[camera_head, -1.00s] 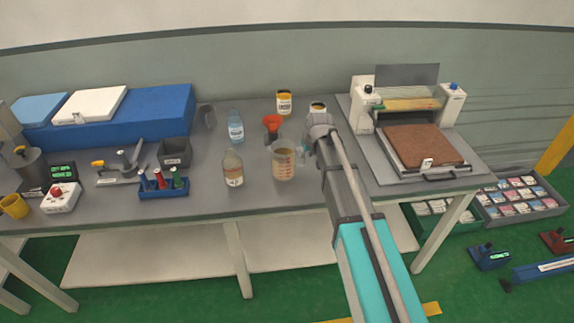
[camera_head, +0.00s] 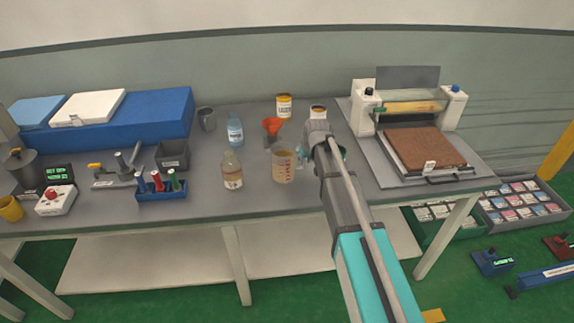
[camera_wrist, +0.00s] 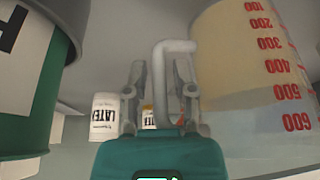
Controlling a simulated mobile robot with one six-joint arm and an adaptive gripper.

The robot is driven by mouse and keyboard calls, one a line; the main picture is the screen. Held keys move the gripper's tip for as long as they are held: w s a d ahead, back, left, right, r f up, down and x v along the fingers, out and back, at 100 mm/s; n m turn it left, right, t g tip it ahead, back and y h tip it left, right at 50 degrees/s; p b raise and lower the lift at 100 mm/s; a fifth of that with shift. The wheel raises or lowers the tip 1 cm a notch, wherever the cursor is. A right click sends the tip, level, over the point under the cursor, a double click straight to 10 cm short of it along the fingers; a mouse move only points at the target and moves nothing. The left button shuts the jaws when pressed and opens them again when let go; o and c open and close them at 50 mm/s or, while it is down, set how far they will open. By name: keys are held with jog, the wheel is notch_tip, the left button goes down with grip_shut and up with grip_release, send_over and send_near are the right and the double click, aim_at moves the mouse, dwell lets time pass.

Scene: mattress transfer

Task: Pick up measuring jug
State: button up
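The measuring jug (camera_head: 284,170) is clear with red markings and amber-tinted. It stands on the grey workbench, just left of my arm's end. In the wrist view the jug (camera_wrist: 245,75) fills the right side, its red numbers facing me. Its pale handle (camera_wrist: 160,70) reaches left between the two fingers of my gripper (camera_wrist: 159,92). The fingers are apart, with gaps visible beside the handle. In the head view my gripper (camera_head: 304,166) is mostly hidden by my arm, close to the jug's right side.
A green and white tin (camera_wrist: 25,90) stands close on the left in the wrist view. A glass bottle (camera_head: 232,172), red funnel (camera_head: 272,126) and blue bottle (camera_head: 235,130) stand near the jug. Two latex jars (camera_head: 284,106) are behind. A press (camera_head: 425,150) occupies the right.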

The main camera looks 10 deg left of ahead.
grip_shut()
jog(key=shift+r+p, duration=0.45)
dwell(0.6)
jog(key=shift+r+p, duration=1.05)
jog(key=shift+p, duration=0.05)
jog(key=s+d+r+p, duration=0.2)
jog(key=s+r+p, duration=0.7)
jog(key=s, duration=0.4)
jog(key=shift+s+d+r+p, duration=0.2)
jog(key=shift+d+r+p, duration=0.1)
jog(key=shift+r+p, duration=0.15)
jog(key=shift+s, duration=0.1)
dwell(0.9)
